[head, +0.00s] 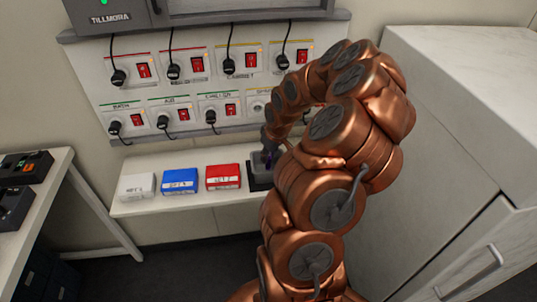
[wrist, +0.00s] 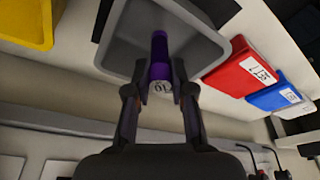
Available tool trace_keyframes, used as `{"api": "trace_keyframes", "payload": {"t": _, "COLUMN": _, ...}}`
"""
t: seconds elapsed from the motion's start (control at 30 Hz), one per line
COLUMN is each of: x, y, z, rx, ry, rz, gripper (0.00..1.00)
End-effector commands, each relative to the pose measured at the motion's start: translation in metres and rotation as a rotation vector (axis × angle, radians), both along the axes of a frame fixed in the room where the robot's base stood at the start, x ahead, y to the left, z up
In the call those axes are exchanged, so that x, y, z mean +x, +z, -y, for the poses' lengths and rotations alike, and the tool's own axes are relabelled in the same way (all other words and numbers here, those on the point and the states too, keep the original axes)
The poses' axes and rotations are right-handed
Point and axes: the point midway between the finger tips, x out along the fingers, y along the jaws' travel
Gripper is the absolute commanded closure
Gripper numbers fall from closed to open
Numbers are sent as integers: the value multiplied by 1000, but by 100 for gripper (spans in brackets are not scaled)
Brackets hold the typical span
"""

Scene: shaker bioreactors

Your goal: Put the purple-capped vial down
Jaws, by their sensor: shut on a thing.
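The purple-capped vial (wrist: 160,60) is between the fingertips of my gripper (wrist: 160,90) in the wrist view, and the fingers are shut on it. A white label with dark characters shows at its near end. The vial is over or inside a grey open bin (wrist: 120,45); I cannot tell whether it touches the bin. In the head view my gripper (head: 268,140) is at the grey bin (head: 261,170) on the shelf, largely hidden by my arm. A small purple spot beside the bin there may be the vial.
Red (head: 223,177), blue (head: 180,181) and white (head: 136,187) boxes stand left of the bin on the white shelf (head: 130,208). A yellow bin (wrist: 30,20) shows in the wrist view. Sockets with black plugs and red switches (head: 143,70) are above. A white cabinet (head: 470,100) stands right.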

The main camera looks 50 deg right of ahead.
Motion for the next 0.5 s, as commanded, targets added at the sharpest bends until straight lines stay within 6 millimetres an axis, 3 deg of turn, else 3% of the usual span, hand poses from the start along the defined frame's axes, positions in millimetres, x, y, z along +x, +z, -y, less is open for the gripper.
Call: {"api": "trace_keyframes", "payload": {"t": 0.5, "x": 0, "y": -12, "z": 0, "rx": 0, "ry": -1, "rz": -1, "gripper": 94}}
